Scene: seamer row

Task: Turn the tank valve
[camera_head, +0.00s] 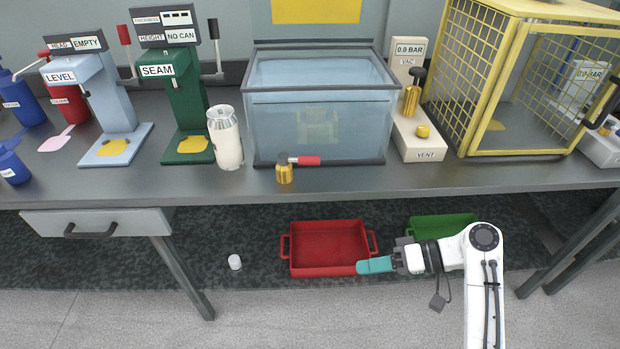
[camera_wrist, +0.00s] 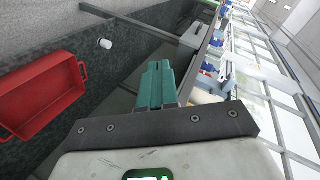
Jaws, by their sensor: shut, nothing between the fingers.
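The clear water tank (camera_head: 320,125) stands on the bench near the middle. The tank valve (camera_head: 284,173) is a brass fitting at the bench's front edge before the tank. Its lever (camera_head: 305,161) has a red grip and points right, roughly along the tank's front. My gripper (camera_head: 362,267) has teal fingers, shut and empty. In the head view it appears below and right of the valve, in front of the bench, apart from it. The shut fingers (camera_wrist: 160,70) also show in the wrist view; I cannot make out the valve there.
A vacuum unit (camera_head: 410,140) with brass knobs and a yellow cage (camera_head: 490,80) stand right of the tank. A can (camera_head: 226,140) and a green seamer (camera_head: 187,100) stand left. A red tray (camera_head: 325,225), green tray (camera_head: 430,222) and white cap (camera_head: 234,262) lie below.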

